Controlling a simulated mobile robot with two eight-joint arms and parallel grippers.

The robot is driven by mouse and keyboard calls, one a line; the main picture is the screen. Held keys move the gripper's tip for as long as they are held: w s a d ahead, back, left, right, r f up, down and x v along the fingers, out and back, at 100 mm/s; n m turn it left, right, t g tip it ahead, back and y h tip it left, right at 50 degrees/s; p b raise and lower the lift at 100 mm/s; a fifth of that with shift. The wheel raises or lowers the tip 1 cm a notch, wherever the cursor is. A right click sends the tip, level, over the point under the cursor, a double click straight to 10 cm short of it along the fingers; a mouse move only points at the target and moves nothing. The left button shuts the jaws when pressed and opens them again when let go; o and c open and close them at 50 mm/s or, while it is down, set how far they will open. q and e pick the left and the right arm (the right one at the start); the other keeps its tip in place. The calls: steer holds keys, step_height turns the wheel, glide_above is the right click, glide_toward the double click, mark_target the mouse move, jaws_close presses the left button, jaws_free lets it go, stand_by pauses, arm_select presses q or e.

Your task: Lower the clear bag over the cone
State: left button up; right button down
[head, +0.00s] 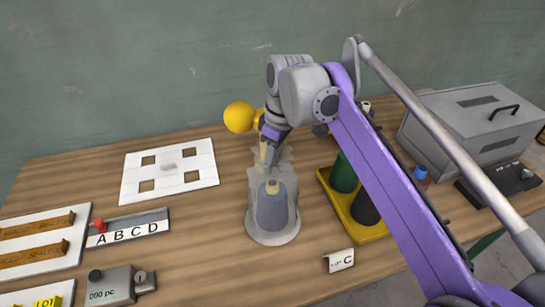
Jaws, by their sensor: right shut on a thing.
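A grey cone (272,212) with a tan tip stands upright on the wooden table near the middle of the head view. The clear bag (286,163) is a pale, see-through film that rises above the cone's tip and appears to surround it. I cannot tell exactly how far down its lower edge reaches. My right arm hides part of the area behind. My left gripper is not in view.
A yellow tray (369,232) with green and black cones stands right of the cone, close to my arm. A card marked C (340,261) lies in front. A white board with square holes (205,160), an ABCD strip (128,228) and a grey box (480,125) also occupy the table.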

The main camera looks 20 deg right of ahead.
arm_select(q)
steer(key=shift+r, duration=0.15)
arm_select(e)
steer(key=shift+f, duration=0.1)
steer(key=c, duration=0.5)
jaws_free()
steer(key=shift+c, duration=0.2)
steer(key=o, duration=0.5)
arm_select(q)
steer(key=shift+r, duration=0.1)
arm_select(e)
steer(key=shift+o, duration=0.2)
steer(key=shift+r+p, duration=3.35)
steer(key=shift+r, duration=0.7)
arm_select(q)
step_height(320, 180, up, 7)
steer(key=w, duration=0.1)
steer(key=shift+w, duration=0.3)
arm_select(e)
steer(key=shift+f, duration=0.1)
